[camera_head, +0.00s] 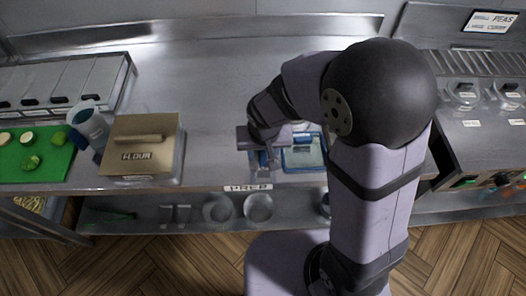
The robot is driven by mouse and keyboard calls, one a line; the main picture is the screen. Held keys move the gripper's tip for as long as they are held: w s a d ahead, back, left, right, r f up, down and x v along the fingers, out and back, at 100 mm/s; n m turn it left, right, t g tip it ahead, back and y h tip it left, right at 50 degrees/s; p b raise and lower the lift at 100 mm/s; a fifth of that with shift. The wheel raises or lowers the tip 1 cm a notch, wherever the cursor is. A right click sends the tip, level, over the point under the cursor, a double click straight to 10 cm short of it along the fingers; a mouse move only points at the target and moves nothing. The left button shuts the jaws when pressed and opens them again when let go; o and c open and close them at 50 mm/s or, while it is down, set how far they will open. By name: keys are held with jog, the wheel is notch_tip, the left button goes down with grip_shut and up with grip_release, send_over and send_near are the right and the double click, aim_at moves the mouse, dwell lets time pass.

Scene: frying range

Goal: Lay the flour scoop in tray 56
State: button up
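My gripper (265,160) points down over the front edge of the steel counter, right of the flour box. Its fingers are small and partly blurred, so whether they are open or shut on something is unclear. A blue-rimmed tray (303,155) lies just right of the fingers, partly hidden by my arm; no number is readable on it. A tan box marked FLOUR (140,160) stands to the left with its handled lid on. I cannot make out a flour scoop for certain.
A clear blue-tinted jug (90,125) stands left of the flour box. A green board (45,165) with cut vegetables lies at far left. A lidded steel container row (65,85) is behind. Fryers (470,140) stand at right. The counter behind the box is clear.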

jog(key=shift+b+v, duration=0.5)
jog(key=shift+v, duration=3.2)
jog(key=shift+n, duration=0.8)
jog(key=s+d+f+m+g, duration=0.2)
jog(key=s+d+f, duration=0.2)
jog(key=s+d, duration=0.5)
jog(key=shift+s+d+g, duration=0.2)
jog(key=shift+d+g, duration=0.1)
jog(key=shift+d, duration=1.5)
